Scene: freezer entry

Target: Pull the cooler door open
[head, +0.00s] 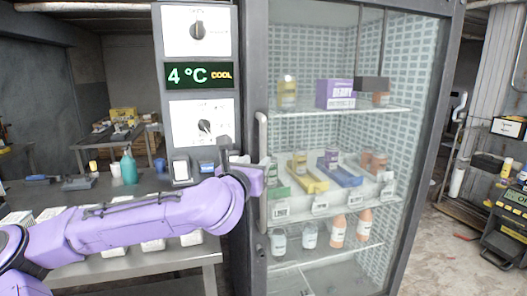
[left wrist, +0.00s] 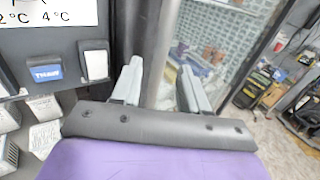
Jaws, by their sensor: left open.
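The cooler door (head: 335,125) is a tall glass panel in a dark frame and looks closed. Its pale vertical handle (head: 263,135) runs along the door's left edge. My left gripper (head: 250,160) is at the handle's middle height, its tips close to the handle. My right gripper is not in view.
A control panel (head: 197,75) reading 4 °C is left of the door. A metal table (head: 150,262) with several pale boxes stands below my left arm. Bottles and boxes sit on shelves behind the glass.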

